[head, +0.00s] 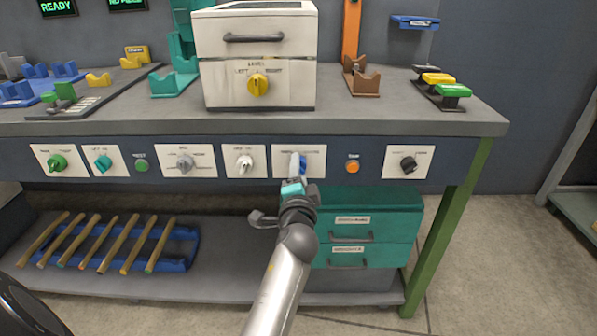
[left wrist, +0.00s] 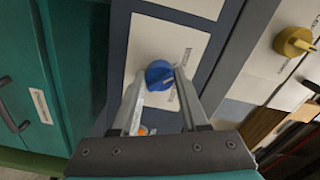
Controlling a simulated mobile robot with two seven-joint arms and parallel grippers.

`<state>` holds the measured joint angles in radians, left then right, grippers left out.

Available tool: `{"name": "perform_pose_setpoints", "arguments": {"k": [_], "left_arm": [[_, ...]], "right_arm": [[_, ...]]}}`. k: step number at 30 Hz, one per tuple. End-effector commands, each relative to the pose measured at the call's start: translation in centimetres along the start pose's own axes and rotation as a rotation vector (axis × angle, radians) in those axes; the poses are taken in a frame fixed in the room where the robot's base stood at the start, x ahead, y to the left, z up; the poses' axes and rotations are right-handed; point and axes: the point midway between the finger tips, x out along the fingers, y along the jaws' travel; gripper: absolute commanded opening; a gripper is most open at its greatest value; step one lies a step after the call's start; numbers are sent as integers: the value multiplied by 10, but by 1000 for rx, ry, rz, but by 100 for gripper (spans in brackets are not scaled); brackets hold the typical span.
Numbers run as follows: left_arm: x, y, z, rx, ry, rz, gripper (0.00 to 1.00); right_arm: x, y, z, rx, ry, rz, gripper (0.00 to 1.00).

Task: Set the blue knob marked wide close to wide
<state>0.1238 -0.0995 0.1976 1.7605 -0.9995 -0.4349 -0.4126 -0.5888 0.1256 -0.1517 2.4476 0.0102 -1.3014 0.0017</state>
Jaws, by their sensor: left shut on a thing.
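The blue knob (head: 302,165) is on a white plate (head: 316,159) on the front panel of the bench. My left gripper (head: 297,164) is in front of it and covers part of it. In the left wrist view the blue knob (left wrist: 159,75) sits between the two fingertips of my left gripper (left wrist: 158,83), which is shut on it. Small print shows on the plate beside the knob, but I cannot read it. My right gripper is not in view.
A white knob (head: 244,162) is left of the blue one. An orange button (head: 352,166) and a black knob (head: 408,163) are to its right. Teal drawers (head: 372,224) stand below. A yellow knob (head: 258,85) is on the box above.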

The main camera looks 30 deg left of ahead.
Motion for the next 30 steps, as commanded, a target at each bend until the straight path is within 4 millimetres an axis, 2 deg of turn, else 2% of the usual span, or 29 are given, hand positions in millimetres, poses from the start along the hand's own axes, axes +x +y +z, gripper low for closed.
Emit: {"name": "perform_pose_setpoints", "arguments": {"k": [15,16,23,30], "left_arm": [[0,1,-1,-22,2,3,0],[0,1,-1,-23,2,3,47],[0,1,-1,-19,1,2,73],[0,0,0,-18,1,1,74]], "right_arm": [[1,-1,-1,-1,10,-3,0],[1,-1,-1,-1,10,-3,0],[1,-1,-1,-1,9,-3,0],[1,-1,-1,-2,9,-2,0]]}}
